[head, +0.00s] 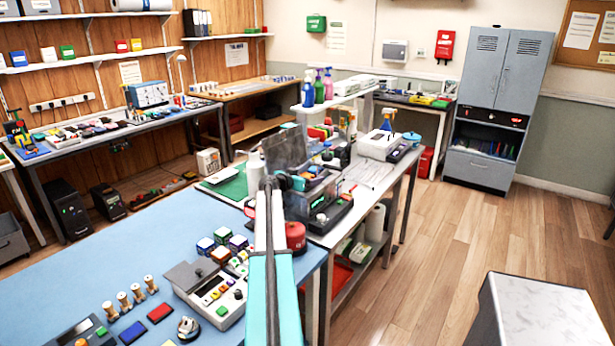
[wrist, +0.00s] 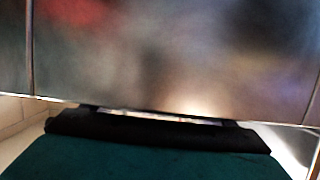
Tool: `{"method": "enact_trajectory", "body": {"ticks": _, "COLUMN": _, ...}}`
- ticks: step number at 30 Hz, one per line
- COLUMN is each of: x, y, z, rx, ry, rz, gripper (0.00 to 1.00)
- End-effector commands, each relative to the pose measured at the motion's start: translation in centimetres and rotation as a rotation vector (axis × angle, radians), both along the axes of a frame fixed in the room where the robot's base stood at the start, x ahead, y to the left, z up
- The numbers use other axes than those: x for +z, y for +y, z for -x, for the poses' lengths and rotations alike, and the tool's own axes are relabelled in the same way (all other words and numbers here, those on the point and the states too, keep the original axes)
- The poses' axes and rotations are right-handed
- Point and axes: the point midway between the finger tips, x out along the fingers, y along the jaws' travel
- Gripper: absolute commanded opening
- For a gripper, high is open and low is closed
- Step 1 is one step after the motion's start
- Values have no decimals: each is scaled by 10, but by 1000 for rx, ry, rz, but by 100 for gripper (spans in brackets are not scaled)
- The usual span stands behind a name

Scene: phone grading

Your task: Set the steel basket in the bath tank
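My arm reaches away from me in the head view, and its end with my gripper (head: 287,182) is over the far bench, beside a dark grey tank-like unit (head: 330,214). A raised, smoky panel (head: 286,149) stands behind it. I cannot tell for sure that this unit is the bath tank. The fingers are too small and hidden to read. In the wrist view a blurred grey metallic surface (wrist: 170,60) fills the upper part, very close. A black bar and a dark teal area lie below it. I cannot make out the steel basket in either view.
A red round container (head: 296,236) stands by my arm. Spray bottles (head: 318,88) are behind. A pale stool or table top (head: 545,310) is at right; wooden floor (head: 440,270) is open between.

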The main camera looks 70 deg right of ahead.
Motion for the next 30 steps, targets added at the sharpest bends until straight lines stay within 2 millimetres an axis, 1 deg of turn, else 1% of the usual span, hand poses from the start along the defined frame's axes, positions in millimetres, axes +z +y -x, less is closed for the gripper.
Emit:
{"method": "enact_trajectory", "body": {"ticks": 1, "x": -66, "y": 14, "z": 8, "rx": -35, "ry": -37, "rz": -102, "gripper": 96}}
{"method": "enact_trajectory", "body": {"ticks": 8, "x": -58, "y": 26, "z": 5, "rx": -31, "ry": -34, "rz": -94, "gripper": 96}}
{"method": "enact_trajectory", "body": {"ticks": 17, "x": -36, "y": 60, "z": -7, "rx": -14, "ry": -27, "rz": -72, "gripper": 97}}
{"method": "enact_trajectory", "body": {"ticks": 30, "x": 4, "y": 109, "z": -19, "rx": -2, "ry": -16, "rz": -33, "gripper": 96}}
